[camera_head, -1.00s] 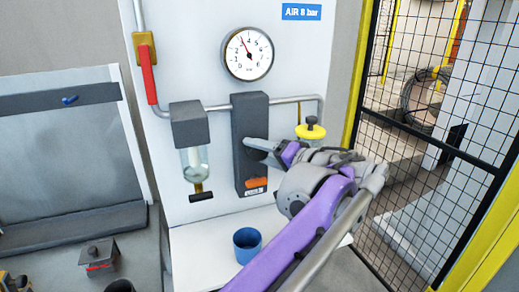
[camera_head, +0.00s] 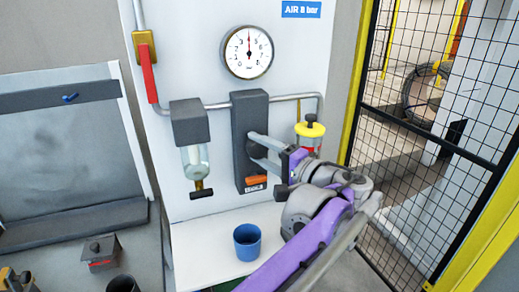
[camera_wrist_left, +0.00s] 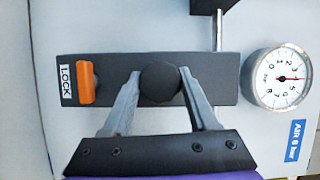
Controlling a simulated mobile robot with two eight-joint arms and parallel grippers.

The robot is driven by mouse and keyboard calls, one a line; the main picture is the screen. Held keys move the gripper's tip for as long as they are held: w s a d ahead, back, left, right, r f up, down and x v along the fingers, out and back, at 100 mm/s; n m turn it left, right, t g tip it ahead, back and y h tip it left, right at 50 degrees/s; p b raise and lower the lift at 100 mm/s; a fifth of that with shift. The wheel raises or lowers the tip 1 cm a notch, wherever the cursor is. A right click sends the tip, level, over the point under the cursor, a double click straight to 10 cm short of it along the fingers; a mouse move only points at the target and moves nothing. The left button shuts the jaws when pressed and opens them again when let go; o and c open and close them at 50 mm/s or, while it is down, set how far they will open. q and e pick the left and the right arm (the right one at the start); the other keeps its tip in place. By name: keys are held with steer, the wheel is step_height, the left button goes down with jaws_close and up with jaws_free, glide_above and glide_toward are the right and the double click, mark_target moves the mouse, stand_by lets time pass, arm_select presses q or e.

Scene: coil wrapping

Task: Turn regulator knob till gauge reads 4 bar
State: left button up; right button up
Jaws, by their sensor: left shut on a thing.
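The regulator (camera_head: 250,110) is a dark upright block on the white panel. Its round dark knob (camera_wrist_left: 160,83) shows in the left wrist view between the two fingers of my left gripper (camera_wrist_left: 160,76), which is shut on it. In the head view my left gripper (camera_head: 262,148) reaches the regulator's front from the right and mostly hides the knob. The gauge (camera_head: 247,53) is a white dial above the regulator. Its red needle points straight up, at about 4 bar; it also shows sideways in the left wrist view (camera_wrist_left: 278,78). My right gripper is not in view.
An orange lock tab (camera_wrist_left: 87,82) sits on the regulator below the knob. A glass filter bowl (camera_head: 194,160) hangs to the left and a yellow-topped valve (camera_head: 310,128) stands to the right. A blue cup (camera_head: 247,243) stands on the white shelf. A mesh fence (camera_head: 430,150) borders the right.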

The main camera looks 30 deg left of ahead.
arm_select(q)
steer(key=o, duration=1.4)
steer(key=shift+d, duration=0.1)
steer(key=v, duration=1)
steer(key=shift+d, duration=0.3)
